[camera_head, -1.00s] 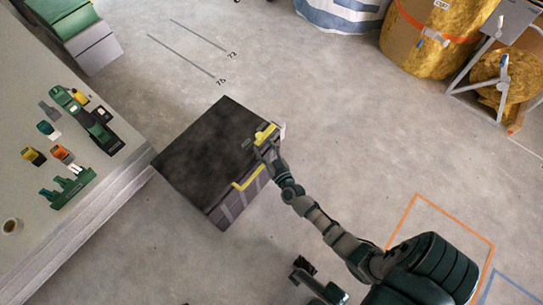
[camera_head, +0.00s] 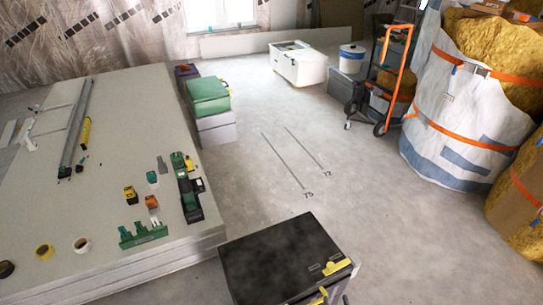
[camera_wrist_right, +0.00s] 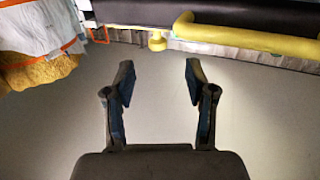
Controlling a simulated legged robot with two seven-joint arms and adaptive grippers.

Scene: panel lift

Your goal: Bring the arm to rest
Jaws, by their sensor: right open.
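My right gripper (camera_wrist_right: 158,75) is open and empty in the right wrist view, its two fingers apart over bare grey floor. Ahead of it is the dark case (camera_wrist_right: 135,12) with a yellow handle bar (camera_wrist_right: 245,38) and a small yellow knob (camera_wrist_right: 157,41). A gap of floor shows between the fingertips and the case. In the head view the same dark-topped case (camera_head: 275,262) stands at the bottom edge, cut off by the frame. Only a small grey piece shows beside its yellow parts there. My left gripper is not in view.
A stack of panels (camera_head: 120,210) at left carries tools, a green and black tool (camera_head: 188,190) and tape rolls (camera_head: 82,243). Green and grey cases (camera_head: 208,97) stand beyond. Large insulation bags (camera_head: 470,110) and an orange-framed cart (camera_head: 395,75) are at right. The middle floor is open.

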